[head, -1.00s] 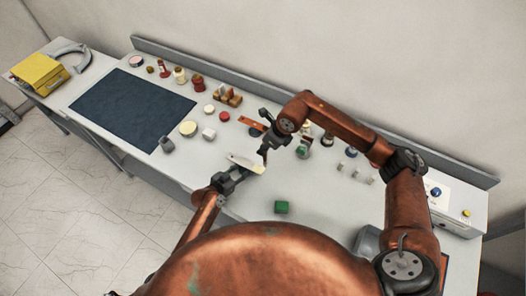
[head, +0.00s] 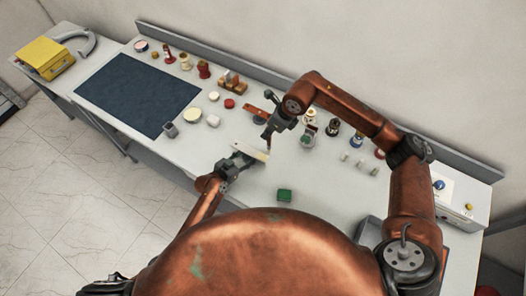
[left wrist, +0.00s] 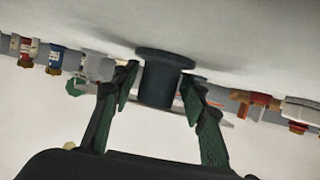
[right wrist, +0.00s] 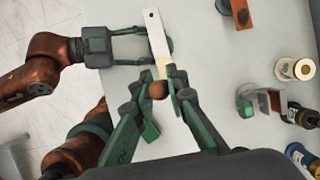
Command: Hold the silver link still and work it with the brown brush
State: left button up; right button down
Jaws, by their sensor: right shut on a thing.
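The silver link (head: 252,151) is a flat pale strip near the middle of the bench. In the right wrist view the link (right wrist: 157,35) shows a small hole at its far end. A dark flanged post (left wrist: 163,80) stands under it. My left gripper (head: 239,159) is open, its fingers on either side of the post; in the left wrist view narrow gaps show (left wrist: 160,92). My right gripper (head: 268,141) is shut on the brown brush (right wrist: 157,90). The brush's pale tip is close to the link's near end; I cannot tell whether they touch.
A green block (head: 285,195) lies in front of the link. An orange plate (head: 256,111) and a red round piece (head: 229,103) lie behind it. Several spools and small parts line the back. A dark blue mat (head: 137,93) is at left, with clear bench around the link.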

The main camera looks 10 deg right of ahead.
pick_arm(q)
jog(key=shift+o, duration=0.9)
jog(key=v, duration=1.2)
jog(key=shift+f, duration=0.1)
